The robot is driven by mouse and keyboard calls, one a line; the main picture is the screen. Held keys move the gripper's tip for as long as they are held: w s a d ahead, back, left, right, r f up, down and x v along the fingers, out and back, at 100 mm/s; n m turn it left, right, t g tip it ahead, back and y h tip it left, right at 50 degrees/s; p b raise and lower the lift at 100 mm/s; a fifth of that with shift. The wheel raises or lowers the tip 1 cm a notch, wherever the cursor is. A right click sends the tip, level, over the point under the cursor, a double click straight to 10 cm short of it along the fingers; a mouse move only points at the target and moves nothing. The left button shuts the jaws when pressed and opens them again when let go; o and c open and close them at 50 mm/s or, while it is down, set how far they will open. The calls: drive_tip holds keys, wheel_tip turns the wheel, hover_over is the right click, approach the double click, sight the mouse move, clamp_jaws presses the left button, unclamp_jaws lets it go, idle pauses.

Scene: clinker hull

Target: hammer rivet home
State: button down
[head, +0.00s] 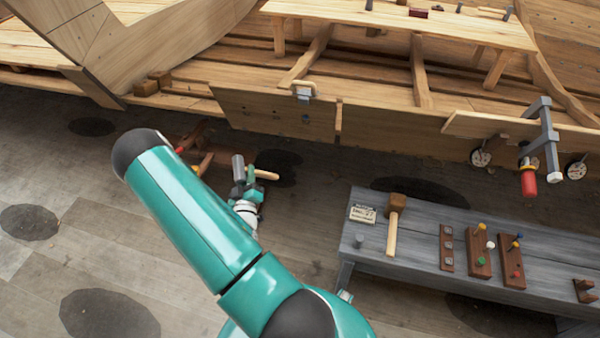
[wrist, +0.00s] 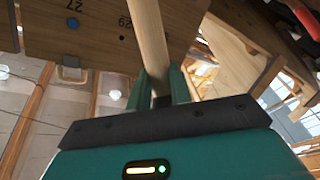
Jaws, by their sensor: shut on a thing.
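My gripper (wrist: 160,98) is shut on the pale wooden handle of a hammer (wrist: 150,45), which runs up out of the wrist view. In the head view the hammer (head: 238,167) shows a grey, cylinder-shaped head left of my gripper (head: 250,185), with the handle's end sticking out to the right. In the wrist view a hull plank (wrist: 100,45) carries a blue round spot (wrist: 72,22) beside the number 27 and a dark hole near 29. I cannot tell whether the blue spot is a rivet. In the head view the hull plank (head: 270,115) is behind my gripper.
A grey bench (head: 450,272) at right holds a wooden mallet (head: 394,220), a label card (head: 362,213) and peg blocks (head: 479,252). A grey clamp with a red handle (head: 528,180) hangs at the hull's edge. Open floor (head: 190,260) lies at left.

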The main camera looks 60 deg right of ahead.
drive_tip(key=s+d+r+m+g+h, duration=0.1)
drive_tip(key=s+d+m+g, duration=0.3)
drive_tip(key=s+d+g, duration=0.4)
drive_tip(key=shift+s+d+r+g+h, duration=0.3)
drive_tip(key=shift+s+d+h, duration=0.4)
drive_tip(key=shift+s+d, duration=1.85)
drive_tip(key=shift+s+a, duration=0.55)
drive_tip(key=shift+s, duration=0.05)
